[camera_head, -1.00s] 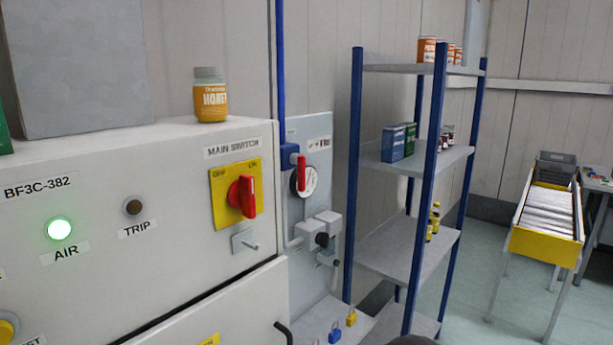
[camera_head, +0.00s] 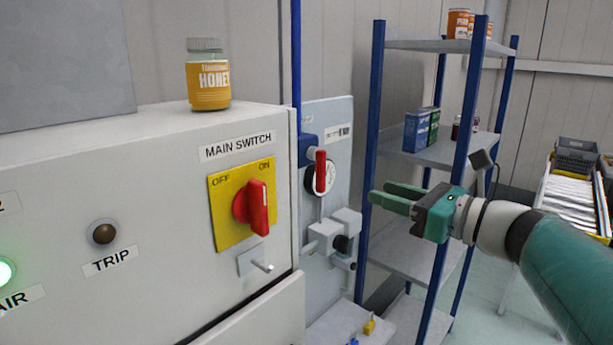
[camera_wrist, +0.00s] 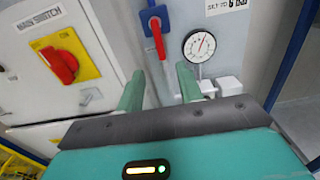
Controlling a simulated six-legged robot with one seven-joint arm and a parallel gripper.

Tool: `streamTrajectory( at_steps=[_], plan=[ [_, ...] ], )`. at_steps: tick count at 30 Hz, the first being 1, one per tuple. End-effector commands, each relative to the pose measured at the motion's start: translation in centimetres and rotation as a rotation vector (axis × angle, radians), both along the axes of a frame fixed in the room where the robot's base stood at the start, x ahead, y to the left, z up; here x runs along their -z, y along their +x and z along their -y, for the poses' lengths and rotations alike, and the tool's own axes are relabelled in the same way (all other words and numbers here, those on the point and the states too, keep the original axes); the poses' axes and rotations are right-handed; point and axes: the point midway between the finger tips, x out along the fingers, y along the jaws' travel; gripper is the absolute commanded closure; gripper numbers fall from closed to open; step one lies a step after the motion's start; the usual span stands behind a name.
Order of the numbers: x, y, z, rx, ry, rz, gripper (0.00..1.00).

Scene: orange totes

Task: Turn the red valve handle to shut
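The red valve handle (camera_head: 320,171) is mounted on a blue valve body (camera_head: 306,150) on the vertical blue pipe (camera_head: 296,60), right of the cabinet. The handle hangs down, roughly in line with the pipe. In the wrist view the red handle (camera_wrist: 157,38) shows beyond my fingers, between the main switch and a round gauge (camera_wrist: 200,45). My gripper (camera_head: 379,193) is in front of the shelf, right of the handle and apart from it. In the wrist view my gripper (camera_wrist: 159,76) has its two green fingers spread with nothing between them.
The cabinet with a red main switch (camera_head: 257,207) on a yellow plate and a small peg (camera_head: 262,266) stands left of the valve. Grey boxes (camera_head: 327,235) sit below the gauge. A blue-post shelf (camera_head: 440,153) stands right.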

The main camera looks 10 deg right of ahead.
Motion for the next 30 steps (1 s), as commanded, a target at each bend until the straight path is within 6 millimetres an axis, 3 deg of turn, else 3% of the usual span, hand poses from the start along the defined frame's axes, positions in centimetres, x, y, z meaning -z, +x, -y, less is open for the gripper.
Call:
streamTrajectory(
  at_steps=[5,21,30],
  plan=[
    [0.1,1.4,-1.3,-0.003,-0.001,-0.001,0.64],
    [0.1,9.8,-7.1,-0.003,-0.003,-0.001,0.64],
    [0.1,11.1,-7.9,-0.002,-0.003,-0.001,0.64]
  ],
)
